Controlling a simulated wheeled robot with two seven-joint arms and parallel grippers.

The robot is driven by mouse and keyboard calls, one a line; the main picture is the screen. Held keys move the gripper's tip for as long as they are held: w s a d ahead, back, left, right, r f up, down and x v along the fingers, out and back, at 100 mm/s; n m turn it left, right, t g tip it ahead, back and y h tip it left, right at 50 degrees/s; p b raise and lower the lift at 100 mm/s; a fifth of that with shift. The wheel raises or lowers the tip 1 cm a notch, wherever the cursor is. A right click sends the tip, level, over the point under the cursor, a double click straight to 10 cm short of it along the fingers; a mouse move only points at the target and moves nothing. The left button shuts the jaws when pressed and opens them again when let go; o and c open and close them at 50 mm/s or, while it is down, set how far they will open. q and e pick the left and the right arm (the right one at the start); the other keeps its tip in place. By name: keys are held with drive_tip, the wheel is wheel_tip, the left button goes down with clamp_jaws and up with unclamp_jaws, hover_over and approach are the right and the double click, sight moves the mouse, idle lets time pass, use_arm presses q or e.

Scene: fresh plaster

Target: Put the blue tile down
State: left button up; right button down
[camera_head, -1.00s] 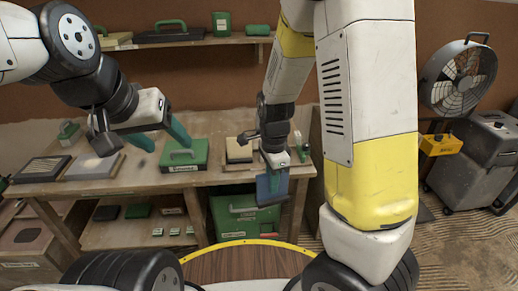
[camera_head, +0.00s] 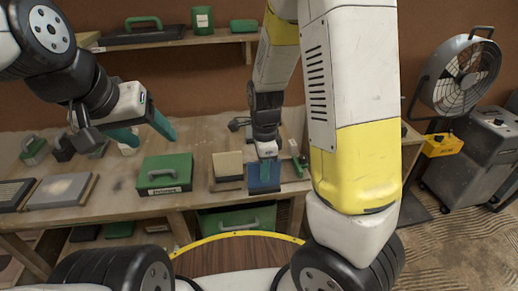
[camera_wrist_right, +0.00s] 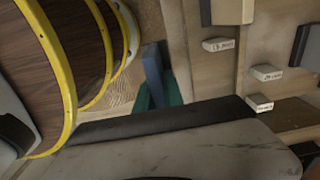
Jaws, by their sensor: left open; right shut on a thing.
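The blue tile (camera_head: 264,178) hangs upright in my right gripper (camera_head: 266,160) in the head view, at the front part of the workbench (camera_head: 130,192). I cannot tell whether it touches the bench. In the right wrist view the blue tile (camera_wrist_right: 153,72) shows partly, narrow and edge-on, at the green fingers (camera_wrist_right: 160,97) of that gripper, which is shut on it. My left gripper (camera_head: 143,131) is open and empty, its two teal fingers spread apart above the back left of the bench.
Left of the blue tile are a tan block (camera_head: 228,163) and a green case (camera_head: 165,172). A grey slab (camera_head: 62,190) lies at the bench's left. Small labelled blocks (camera_wrist_right: 267,73) show in the wrist view. A fan (camera_head: 462,75) stands at the right.

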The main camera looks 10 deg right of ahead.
drive_tip(key=shift+w+d+f, duration=0.8)
drive_tip(key=shift+w+d, duration=0.3)
drive_tip(key=shift+w, duration=0.95)
drive_tip(key=shift+w+d+f, duration=0.8)
drive_tip(key=shift+w+d, duration=0.3)
drive_tip(key=shift+w, duration=0.95)
drive_tip(key=shift+w+d+f, duration=0.8)
drive_tip(key=shift+w+d, duration=0.3)
drive_tip(key=shift+w, duration=0.95)
drive_tip(key=shift+f, duration=0.1)
drive_tip(key=c, duration=1.5)
unclamp_jaws()
drive_tip(key=shift+o, duration=0.2)
wheel_tip(320, 180, up, 12)
drive_tip(key=s+a+r+n+t+y, duration=0.1)
drive_tip(key=s+r+n+t+y, duration=0.15)
drive_tip(key=s+r+n, duration=0.8)
drive_tip(key=s+r+n+t, duration=0.2)
drive_tip(key=s+n, duration=0.2)
drive_tip(key=s, duration=0.3)
drive_tip(key=s+a+r+n+t, duration=0.1)
drive_tip(key=s+r+n, duration=0.2)
drive_tip(key=s, duration=0.3)
drive_tip(key=shift+s+r+n+t, duration=0.35)
drive_tip(key=shift+s, duration=0.05)
